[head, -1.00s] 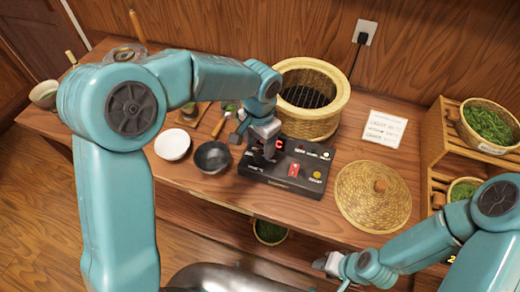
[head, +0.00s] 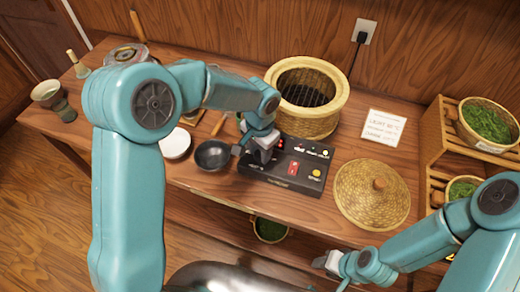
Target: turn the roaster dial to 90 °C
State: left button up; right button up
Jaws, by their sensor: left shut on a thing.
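The roaster's black control panel (head: 284,187) lies on the wooden table in front of the round woven roaster basket (head: 309,121). It has a red switch, small lights and a yellow button. My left gripper (head: 261,157) points down over the panel's left part and is shut on the dial, which the fingers hide. The dial's setting cannot be read. My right gripper (head: 327,262) is at the lower middle, in front of the table and away from the panel; its fingers are too small to judge.
A dark bowl (head: 212,155) and a white dish (head: 175,144) stand left of the panel. A woven lid (head: 371,194) lies to the right. A written card (head: 383,128) lies behind it. A wooden shelf (head: 432,150) with baskets of green leaves stands at the far right.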

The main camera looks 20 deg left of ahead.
pick_arm(q)
jog(key=shift+f+n+b, duration=0.15)
jog(key=shift+n+b, duration=0.95)
jog(key=n+b, duration=0.2)
jog(key=shift+n, duration=0.3)
jog(key=n+b, duration=0.2)
jog(key=n, duration=0.1)
jog(key=shift+n, duration=0.4)
jog(key=n+b, duration=0.2)
jog(key=n, duration=0.1)
jog(key=n+b, duration=0.2)
jog(key=n, duration=0.4)
jog(key=shift+n, duration=0.4)
jog(key=n, duration=0.1)
jog(key=n+b, duration=0.1)
jog(key=n, duration=0.3)
jog(key=shift+r, duration=0.25)
jog(key=shift+n, duration=0.3)
